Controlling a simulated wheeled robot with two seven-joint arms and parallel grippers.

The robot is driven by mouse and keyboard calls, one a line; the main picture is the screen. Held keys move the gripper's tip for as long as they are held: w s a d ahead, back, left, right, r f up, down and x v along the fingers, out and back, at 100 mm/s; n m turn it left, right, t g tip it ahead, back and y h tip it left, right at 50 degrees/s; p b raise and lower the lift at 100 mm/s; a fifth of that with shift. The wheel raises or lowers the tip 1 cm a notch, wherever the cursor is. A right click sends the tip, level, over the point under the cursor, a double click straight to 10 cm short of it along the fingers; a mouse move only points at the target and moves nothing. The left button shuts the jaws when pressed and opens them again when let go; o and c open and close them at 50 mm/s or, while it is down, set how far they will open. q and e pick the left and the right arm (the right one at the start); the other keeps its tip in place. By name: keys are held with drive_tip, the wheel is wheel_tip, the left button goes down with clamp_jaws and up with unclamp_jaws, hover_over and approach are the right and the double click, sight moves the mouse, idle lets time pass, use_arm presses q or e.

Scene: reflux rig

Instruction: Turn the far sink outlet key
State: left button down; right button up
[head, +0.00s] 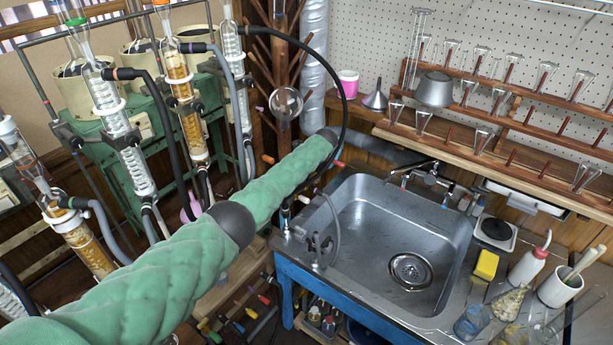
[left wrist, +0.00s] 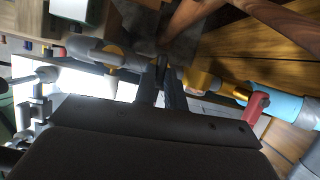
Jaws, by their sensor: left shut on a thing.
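My left arm in its green sleeve reaches across the head view to the far left corner of the sink (head: 385,215). Its gripper is hidden there beyond the dark cuff. In the left wrist view my left gripper (left wrist: 162,75) has its dark fingers close together on a small outlet key, mostly covered by the fingertips, on the grey and yellow outlet fitting. A white tapered nozzle (left wrist: 113,84) hangs to the left of the fingers. A red handle (left wrist: 257,106) on a brass stem stands apart to the right. My right gripper is in neither view.
Glass columns (head: 182,95) with black hoses stand left of the arm. A grey faucet (head: 425,175) is at the sink's back edge. A yellow sponge (head: 487,264) and a wash bottle (head: 530,262) stand at the right. The sink basin is empty. A blue hose end (left wrist: 283,107) is beside the red handle.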

use_arm(q)
drive_tip(key=c, duration=1.5)
unclamp_jaws()
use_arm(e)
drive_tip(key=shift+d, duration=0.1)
use_arm(q)
drive_tip(key=shift+o, duration=0.2)
drive_tip(key=shift+r, duration=0.1)
drive_tip(key=shift+d+r, duration=0.15)
drive_tip(key=shift+r, duration=0.05)
drive_tip(key=shift+s+d+r, duration=0.1)
drive_tip(key=shift+d+r, duration=0.05)
drive_tip(key=shift+r, duration=0.2)
drive_tip(key=b+v, duration=0.1)
drive_tip(key=v, duration=0.5)
drive_tip(key=shift+r+b, duration=0.25)
drive_tip(key=shift+b, duration=0.15)
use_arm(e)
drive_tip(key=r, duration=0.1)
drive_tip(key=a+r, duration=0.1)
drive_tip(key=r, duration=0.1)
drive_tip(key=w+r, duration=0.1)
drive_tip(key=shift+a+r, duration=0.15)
use_arm(q)
drive_tip(key=shift+s, duration=0.1)
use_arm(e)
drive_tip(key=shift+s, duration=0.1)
